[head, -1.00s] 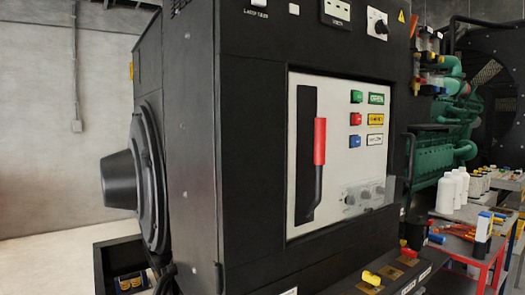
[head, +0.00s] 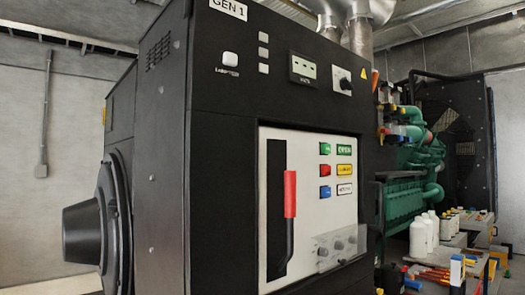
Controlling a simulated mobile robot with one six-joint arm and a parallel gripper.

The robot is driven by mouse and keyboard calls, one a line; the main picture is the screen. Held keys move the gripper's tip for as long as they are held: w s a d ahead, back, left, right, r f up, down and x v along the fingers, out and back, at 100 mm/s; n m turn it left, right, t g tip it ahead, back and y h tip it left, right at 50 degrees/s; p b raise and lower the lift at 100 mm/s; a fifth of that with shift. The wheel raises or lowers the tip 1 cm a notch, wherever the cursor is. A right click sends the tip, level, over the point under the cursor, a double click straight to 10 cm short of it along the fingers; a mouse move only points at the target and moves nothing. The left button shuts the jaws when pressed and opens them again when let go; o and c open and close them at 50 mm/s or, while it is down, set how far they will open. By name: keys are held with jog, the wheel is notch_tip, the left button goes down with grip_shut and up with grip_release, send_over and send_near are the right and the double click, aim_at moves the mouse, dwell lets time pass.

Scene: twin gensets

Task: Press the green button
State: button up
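The green button (head: 325,149) is the top one in a column of three on the white panel (head: 305,215) of the black generator cabinet (head: 225,150). A red button (head: 325,170) sits below it and a blue button (head: 325,192) is lowest. A green label (head: 344,152) is beside the green button. A lever with a red grip (head: 290,194) stands upright in a black slot to the left of the buttons. My gripper is not in view.
Several knobs (head: 338,246) sit low on the panel behind a clear cover. At right, a table holds white bottles (head: 418,237) and tools. A green engine (head: 405,198) stands behind. A black cone-shaped part (head: 82,234) juts out at left.

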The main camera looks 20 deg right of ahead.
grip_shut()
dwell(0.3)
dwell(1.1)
